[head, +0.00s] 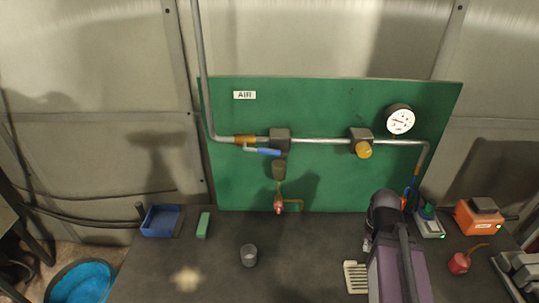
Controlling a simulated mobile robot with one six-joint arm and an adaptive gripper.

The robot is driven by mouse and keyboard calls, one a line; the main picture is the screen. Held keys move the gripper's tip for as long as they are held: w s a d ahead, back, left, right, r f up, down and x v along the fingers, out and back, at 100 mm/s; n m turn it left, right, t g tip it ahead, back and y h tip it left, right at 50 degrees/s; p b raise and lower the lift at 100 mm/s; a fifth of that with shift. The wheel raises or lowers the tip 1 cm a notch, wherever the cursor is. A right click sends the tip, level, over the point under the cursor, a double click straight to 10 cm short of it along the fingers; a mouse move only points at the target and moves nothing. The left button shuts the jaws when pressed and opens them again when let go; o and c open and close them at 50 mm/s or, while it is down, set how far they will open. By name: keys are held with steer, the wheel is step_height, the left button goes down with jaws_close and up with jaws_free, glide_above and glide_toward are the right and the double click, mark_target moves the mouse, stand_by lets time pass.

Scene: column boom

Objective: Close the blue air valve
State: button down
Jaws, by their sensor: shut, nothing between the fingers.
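The blue air valve has a blue lever (268,152) on a brass-coloured body (245,139), set in the grey pipe on a green board, below the AIR label (244,95). The lever points right, roughly along the pipe and just below it. My arm rises at the lower right, dark and purple. My gripper (367,243) shows only as a small part beside the dark joint, over the bench. It is shut and empty, well to the right of and below the lever, not touching it. My arm hides part of the bench behind it.
A regulator with a yellow knob (363,150) and a gauge (400,119) are to the right along the pipe. A filter bowl (279,171) hangs close below the lever. A grey cup (249,255) and blue tray (161,220) stand on the bench. Space left of the lever is open.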

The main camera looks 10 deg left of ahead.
step_height(320, 180, down, 9)
steer(key=b, duration=0.7)
steer(key=shift+r+b, duration=0.2)
steer(key=shift+b, duration=0.15)
